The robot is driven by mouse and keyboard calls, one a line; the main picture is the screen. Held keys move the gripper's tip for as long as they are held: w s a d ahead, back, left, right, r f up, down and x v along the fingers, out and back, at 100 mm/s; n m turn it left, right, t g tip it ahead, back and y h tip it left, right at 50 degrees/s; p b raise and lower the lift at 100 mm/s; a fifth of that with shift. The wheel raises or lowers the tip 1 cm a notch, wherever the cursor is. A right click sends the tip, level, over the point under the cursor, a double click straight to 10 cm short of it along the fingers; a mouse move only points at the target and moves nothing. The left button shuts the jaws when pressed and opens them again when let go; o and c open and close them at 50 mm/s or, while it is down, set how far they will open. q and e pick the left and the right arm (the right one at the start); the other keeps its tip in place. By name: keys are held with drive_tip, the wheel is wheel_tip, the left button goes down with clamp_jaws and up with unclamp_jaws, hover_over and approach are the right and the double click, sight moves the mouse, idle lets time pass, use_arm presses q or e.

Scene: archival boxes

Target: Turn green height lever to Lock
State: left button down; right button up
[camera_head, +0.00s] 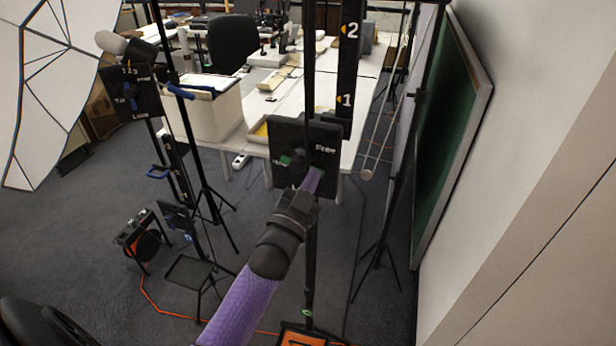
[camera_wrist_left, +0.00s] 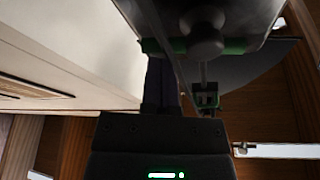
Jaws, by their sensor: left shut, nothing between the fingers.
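The black height plate (camera_head: 325,133) is on the dark upright pole in the middle of the head view. "Free" is printed at its right; smaller lettering at its left is hard to read. The green lever (camera_head: 285,160) shows in part at the plate's lower left. In the left wrist view, the green lever (camera_wrist_left: 235,46) runs across below a dark round knob (camera_wrist_left: 207,38). My left gripper (camera_head: 316,174) is shut and empty at the plate's lower edge, right of the visible green part. Its fingertips (camera_wrist_left: 161,62) overlap the lever's left part; contact cannot be told. My right gripper is out of view.
Another stand with a dark control plate (camera_head: 131,92) and blue lever is at left beside a white umbrella (camera_head: 50,80). White tables (camera_head: 300,110) stand behind. A green board (camera_head: 450,130) and wall close off the right. An orange cable (camera_head: 165,312) crosses the floor.

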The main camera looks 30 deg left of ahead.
use_arm(q)
drive_tip(key=f+m+g+h, duration=0.1)
drive_tip(key=m, duration=0.3)
drive_tip(key=a+f+m+g+h+p, duration=0.1)
drive_tip(key=m, duration=0.4)
drive_tip(key=a+f+m+g+h+p, duration=0.1)
drive_tip(key=m, duration=0.3)
drive_tip(key=shift+s+h, duration=0.2)
drive_tip(key=shift+h, duration=0.2)
idle(0.4)
